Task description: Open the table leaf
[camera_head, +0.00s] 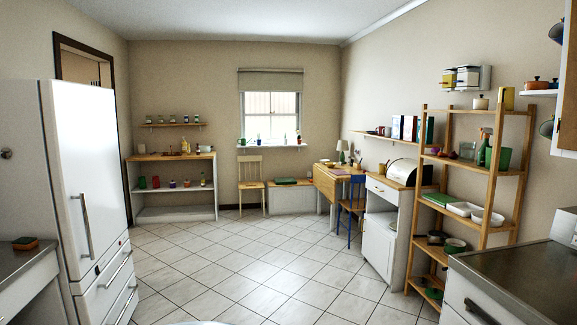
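The wooden drop-leaf table (343,171) stands at the back right, under the window's right side and against the right wall. Its leaf (326,191) hangs down on the left side as a tan panel facing the room. A lamp (341,151) and a few small items stand on the table top. Neither of my grippers shows in the head view. The table is far across the room from me.
A blue chair (351,207) stands at the table's near side, and a pale wooden chair (251,185) stands left of it. A white fridge (88,190) is at left; a wooden shelf rack (468,195) and a counter (530,280) are at right. The tiled floor (235,265) between is clear.

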